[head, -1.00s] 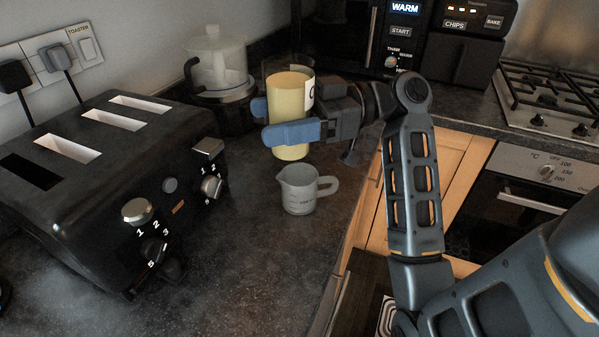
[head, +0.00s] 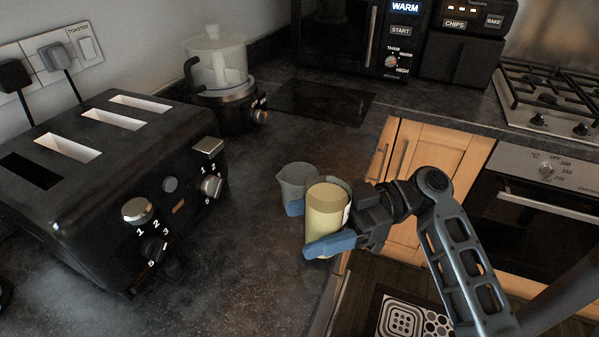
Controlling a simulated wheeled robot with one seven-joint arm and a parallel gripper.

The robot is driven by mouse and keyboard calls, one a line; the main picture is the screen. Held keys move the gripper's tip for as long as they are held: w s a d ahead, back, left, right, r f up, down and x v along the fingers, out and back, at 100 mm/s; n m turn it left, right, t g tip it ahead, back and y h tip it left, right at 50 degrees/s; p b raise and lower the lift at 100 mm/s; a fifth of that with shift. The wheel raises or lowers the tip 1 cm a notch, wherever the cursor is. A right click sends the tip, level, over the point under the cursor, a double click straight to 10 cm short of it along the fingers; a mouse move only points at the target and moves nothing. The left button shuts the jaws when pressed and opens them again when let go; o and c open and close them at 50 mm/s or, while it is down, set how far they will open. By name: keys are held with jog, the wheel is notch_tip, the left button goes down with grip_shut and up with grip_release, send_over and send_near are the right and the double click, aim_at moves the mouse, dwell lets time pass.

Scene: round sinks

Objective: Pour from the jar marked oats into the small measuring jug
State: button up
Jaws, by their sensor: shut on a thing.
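The oats jar (head: 327,212) is a pale yellow cylinder with a white label turned mostly to the right. My gripper (head: 312,230) has blue fingers and is shut on it, one finger in front and one behind. The jar looks close to upright. The small measuring jug (head: 292,180) is a grey jug on the dark worktop, just behind and left of the jar. The jar and a finger hide its lower right part and handle. I cannot tell whether the jar touches the jug.
A black toaster (head: 110,180) fills the left side. A food processor (head: 222,80) stands at the back, with a dark flat panel (head: 322,102) to its right. The worktop's edge (head: 338,275) runs close by my gripper. Worktop left of the jug is clear.

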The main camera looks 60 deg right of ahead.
aim_at(309, 198)
jog(key=shift+m, duration=0.3)
jog(key=shift+w+d+r+m, duration=0.15)
jog(key=shift+d+r+m, duration=0.1)
jog(key=shift+m, duration=0.65)
jog(key=shift+w+d+m, duration=0.15)
jog(key=shift+m, duration=0.5)
jog(key=shift+w+d+m, duration=0.1)
jog(key=shift+w+m, duration=0.05)
jog(key=shift+m, duration=0.5)
jog(key=shift+w+d+m, duration=0.1)
jog(key=shift+m, duration=0.2)
jog(key=shift+w+d+r+m, duration=0.15)
jog(key=shift+r+m, duration=0.3)
jog(key=shift+r, duration=0.3)
jog(key=shift+w+d+r+m, duration=0.15)
jog(key=shift+r+m, duration=0.3)
jog(key=shift+r, duration=0.25)
jog(key=shift+f+m, duration=0.9)
dwell(0.6)
jog(key=shift+s+a+f+m, duration=0.2)
jog(key=shift+f+m, duration=0.25)
jog(key=shift+m, duration=0.35)
dwell(1.0)
jog(key=shift+r+m, duration=0.2)
jog(key=shift+m, duration=0.1)
